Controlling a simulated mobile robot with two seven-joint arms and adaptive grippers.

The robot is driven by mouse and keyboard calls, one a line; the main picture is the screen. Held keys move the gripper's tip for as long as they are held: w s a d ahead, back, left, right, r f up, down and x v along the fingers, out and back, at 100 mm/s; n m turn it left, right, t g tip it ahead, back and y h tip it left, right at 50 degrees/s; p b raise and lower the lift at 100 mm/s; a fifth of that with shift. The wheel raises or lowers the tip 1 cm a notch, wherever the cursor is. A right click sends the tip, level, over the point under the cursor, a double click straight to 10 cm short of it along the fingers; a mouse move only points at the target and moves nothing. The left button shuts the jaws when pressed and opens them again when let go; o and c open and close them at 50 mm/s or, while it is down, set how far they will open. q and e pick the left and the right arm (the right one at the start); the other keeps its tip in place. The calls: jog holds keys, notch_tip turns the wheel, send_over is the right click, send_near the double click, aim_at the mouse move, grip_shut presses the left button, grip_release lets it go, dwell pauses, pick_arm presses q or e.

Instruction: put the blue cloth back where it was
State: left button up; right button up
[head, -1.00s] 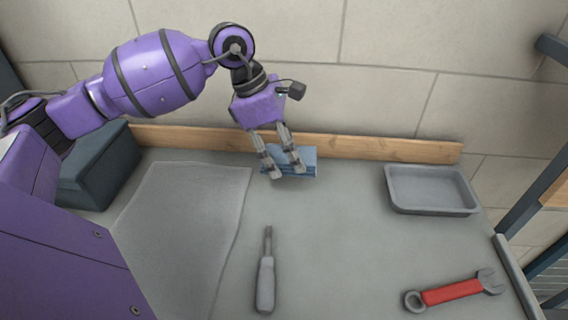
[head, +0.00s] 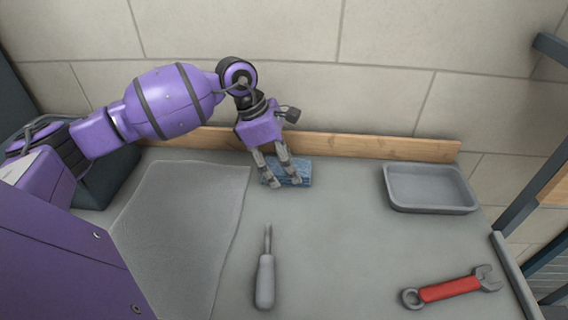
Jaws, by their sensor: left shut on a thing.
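The blue cloth (head: 301,173) is a small folded stack at the back of the grey worktop, just in front of the wooden strip. My left gripper (head: 284,185) points down over it, with its fingers at the cloth's left and front part. It is shut on the cloth. The fingers hide part of the cloth, and I cannot tell whether the cloth rests fully on the worktop. My right gripper is not in view.
A grey mat (head: 185,225) lies left of the cloth, with a dark box (head: 105,185) behind it. A screwdriver (head: 265,275) lies in front. A grey tray (head: 430,188) and a red wrench (head: 450,289) are on the right. The worktop between is clear.

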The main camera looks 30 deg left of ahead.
pick_arm(q)
jog(key=o, duration=1.1)
jog(key=shift+f, duration=0.1)
jog(key=shift+r, duration=0.35)
jog(key=v, duration=1.1)
jog(key=shift+r, duration=0.35)
jog(key=shift+a, duration=0.15)
